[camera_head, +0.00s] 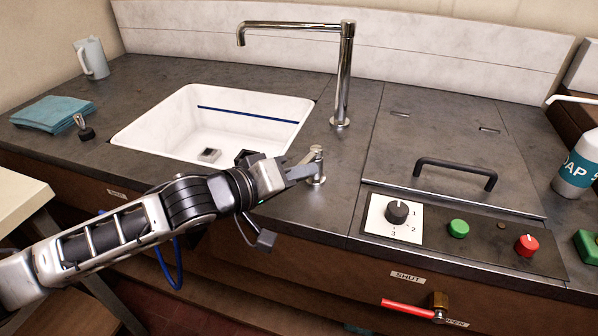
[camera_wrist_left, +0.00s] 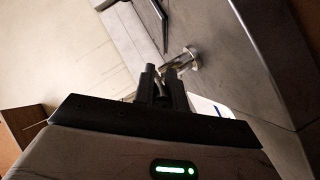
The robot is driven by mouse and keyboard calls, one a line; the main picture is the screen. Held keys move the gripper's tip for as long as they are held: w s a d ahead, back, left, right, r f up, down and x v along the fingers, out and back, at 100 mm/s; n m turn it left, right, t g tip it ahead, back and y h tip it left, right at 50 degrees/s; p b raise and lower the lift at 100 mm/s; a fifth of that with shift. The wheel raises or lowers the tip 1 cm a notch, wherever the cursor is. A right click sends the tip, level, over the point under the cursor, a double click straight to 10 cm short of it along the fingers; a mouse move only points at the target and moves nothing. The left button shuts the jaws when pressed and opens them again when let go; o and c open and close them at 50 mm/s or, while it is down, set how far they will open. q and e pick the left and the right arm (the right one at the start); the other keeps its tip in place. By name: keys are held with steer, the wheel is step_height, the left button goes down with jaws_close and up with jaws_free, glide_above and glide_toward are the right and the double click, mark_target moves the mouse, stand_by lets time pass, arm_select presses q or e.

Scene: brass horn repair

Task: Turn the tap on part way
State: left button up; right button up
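The chrome tap (camera_head: 342,80) stands behind the sink's right side, with its spout reaching left over the basin. A short chrome tap handle (camera_head: 317,166) stands on the counter in front of it, with a small lever at its top. My left gripper (camera_head: 301,170) is at this lever from the left. In the left wrist view its two dark fingers (camera_wrist_left: 161,75) are a small gap apart, with the metal handle (camera_wrist_left: 188,60) right at their tips. I cannot tell whether they grip the lever or only sit around it. My right gripper is not in view.
The white sink (camera_head: 160,126) holds small dark items. A blue cloth (camera_head: 54,113), a grey jug (camera_head: 92,58) and a small metal plug (camera_head: 83,128) are at left. A lid with a black handle (camera_head: 455,170), a control panel (camera_head: 468,240) and a soap bottle (camera_head: 577,165) are at right. A red lever (camera_head: 408,308) is below.

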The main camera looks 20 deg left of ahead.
arm_select(q)
steer(key=shift+s+d+r, duration=0.1)
steer(key=shift+d, duration=0.25)
jaws_close()
steer(key=shift+d+n+t+y+p, duration=0.4)
steer(key=shift+n+t+y, duration=0.2)
steer(key=shift+n+y, duration=0.15)
steer(key=shift+d+n+t+y+p, duration=0.2)
steer(key=shift+d+n+t+y, duration=0.15)
steer(key=shift+n+y, duration=0.55)
steer(key=shift+d+n+t+y+p, duration=0.2)
steer(key=shift+d+n+t+y, duration=0.15)
steer(key=shift+n+y, duration=0.5)
steer(key=shift+y, duration=0.4)
steer(key=o, duration=0.7)
jaws_free()
steer(key=shift+a, duration=0.1)
